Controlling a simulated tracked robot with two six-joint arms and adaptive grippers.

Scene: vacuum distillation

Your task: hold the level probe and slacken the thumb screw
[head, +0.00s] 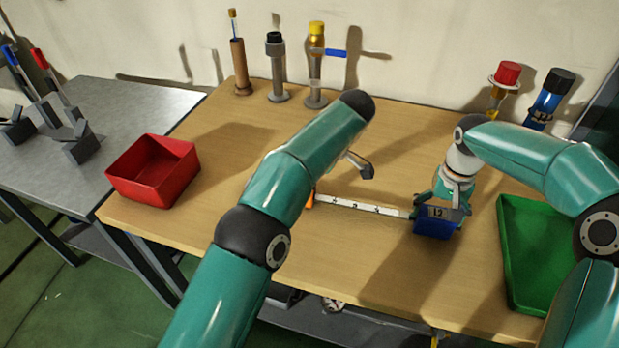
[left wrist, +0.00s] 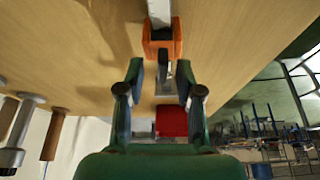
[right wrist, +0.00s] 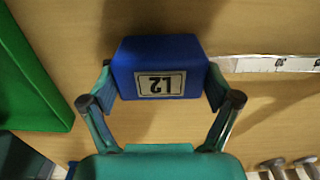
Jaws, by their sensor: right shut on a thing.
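My right gripper (head: 440,208) is shut on the blue block, with a finger on each side in the right wrist view (right wrist: 160,85). A small grey metal piece, seemingly the thumb screw (left wrist: 164,72), sticks out of the orange block. My left gripper (left wrist: 160,80) is open, its fingers on either side of this piece with gaps visible. In the head view my left arm mostly hides the left gripper and the orange end.
A red tray (head: 153,172) stands on the table's left, a green tray (head: 535,255) on the right. Several upright holders, one with a yellow cap (head: 316,60), stand along the back. Red-capped (head: 507,73) and black-capped (head: 552,98) bottles stand back right.

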